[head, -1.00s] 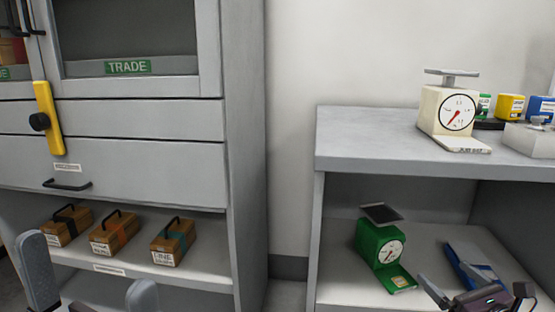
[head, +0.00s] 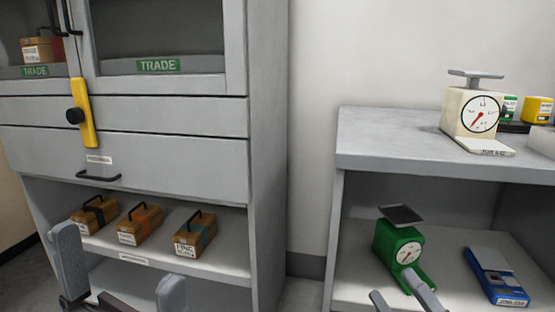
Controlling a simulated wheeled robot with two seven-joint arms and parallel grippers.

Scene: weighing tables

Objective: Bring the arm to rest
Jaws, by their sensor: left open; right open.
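My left gripper (head: 121,285) is at the bottom left of the head view. Its two grey fingers are wide apart with nothing between them, in front of the cabinet's lower shelf. My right gripper (head: 403,297) shows only as grey fingers at the bottom edge. They are apart, in front of the green scale (head: 397,250) on the right table's lower shelf. I cannot tell whether they touch the scale. The rest of both arms is mostly out of view.
Several wooden boxes, one of them a box with a teal band (head: 194,236), stand on the cabinet shelf (head: 221,259). A blue scale (head: 495,276) lies on the lower shelf at right. A cream dial scale (head: 473,117) stands on the table top (head: 390,140). A yellow lever (head: 86,112) is on the cabinet.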

